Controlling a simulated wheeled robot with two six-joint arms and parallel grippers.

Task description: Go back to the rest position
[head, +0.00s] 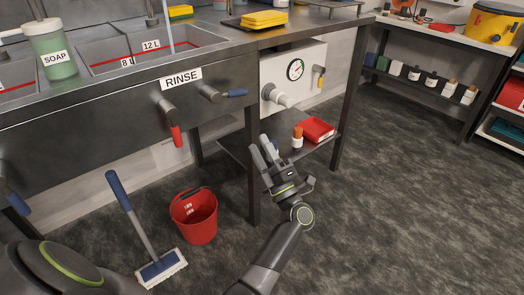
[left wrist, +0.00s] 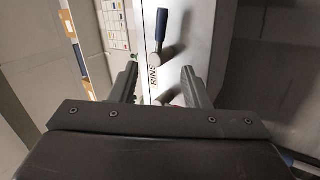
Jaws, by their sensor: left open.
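My left gripper (head: 258,142) is in the middle of the head view, in front of the bench's lower shelf, with its fingers pointing up and away. In the left wrist view its two fingers (left wrist: 158,84) stand apart with nothing between them. Past them that view shows the RINSE label (left wrist: 153,77) and a blue-handled tap (left wrist: 160,27). My right gripper is not in view.
The steel sink bench (head: 100,127) fills the left, with a red-handled tap (head: 173,122) on its front. A red bucket (head: 195,218) and a blue brush (head: 160,268) stand on the floor. The floor at right is clear.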

